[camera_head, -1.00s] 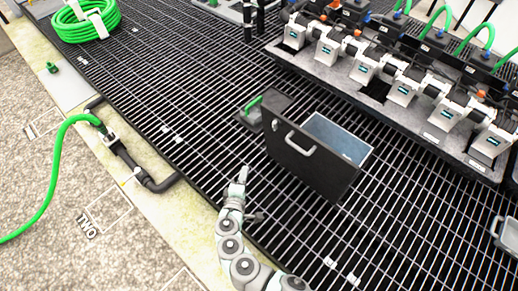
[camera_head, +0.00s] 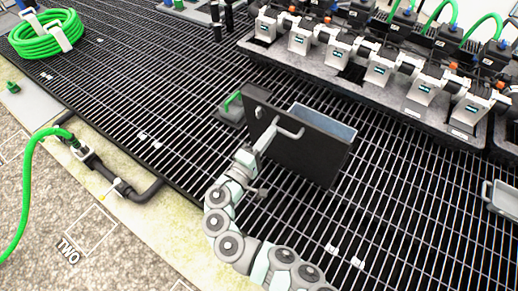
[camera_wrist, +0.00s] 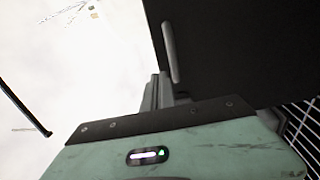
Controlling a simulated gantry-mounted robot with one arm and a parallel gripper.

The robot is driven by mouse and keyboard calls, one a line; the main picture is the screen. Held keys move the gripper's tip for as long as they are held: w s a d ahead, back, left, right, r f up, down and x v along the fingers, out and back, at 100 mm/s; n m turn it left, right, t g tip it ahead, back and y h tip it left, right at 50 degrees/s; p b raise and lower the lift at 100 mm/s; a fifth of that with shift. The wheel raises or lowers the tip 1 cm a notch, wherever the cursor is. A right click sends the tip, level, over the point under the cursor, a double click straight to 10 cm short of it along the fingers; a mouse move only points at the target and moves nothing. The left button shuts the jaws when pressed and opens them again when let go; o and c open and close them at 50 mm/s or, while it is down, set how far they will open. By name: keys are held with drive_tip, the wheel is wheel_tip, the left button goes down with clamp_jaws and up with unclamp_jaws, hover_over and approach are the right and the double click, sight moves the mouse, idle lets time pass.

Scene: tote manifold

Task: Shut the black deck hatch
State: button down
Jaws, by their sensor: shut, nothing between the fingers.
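The black deck hatch (camera_head: 305,155) stands open, its lid tilted up from the grating. A grey bar handle (camera_head: 290,132) is on the lid's near face. Behind the lid a blue-grey surface (camera_head: 328,120) shows. My gripper (camera_head: 262,142) is shut and empty, at the left part of the lid's near face, close to the handle. In the wrist view the lid (camera_wrist: 240,50) fills the upper right, and the handle (camera_wrist: 170,52) lies just beyond my fingertips (camera_wrist: 158,85). I cannot tell whether the fingers touch the lid or the handle.
A small box with a green handle (camera_head: 231,106) sits left of the hatch. A long manifold (camera_head: 355,90) with white valves and green hoses runs along the back. A grey-handled tray (camera_head: 502,198) lies at right. Grating in front of the hatch is mostly clear.

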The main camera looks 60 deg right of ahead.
sight(284, 115)
drive_tip(key=d, duration=0.3)
drive_tip(key=d+b, duration=0.1)
drive_tip(key=shift+s+d+r, duration=0.15)
drive_tip(key=shift+s+r, duration=0.05)
drive_tip(key=shift+s, duration=0.15)
drive_tip(key=shift+d+r, duration=0.15)
drive_tip(key=shift+d, duration=0.45)
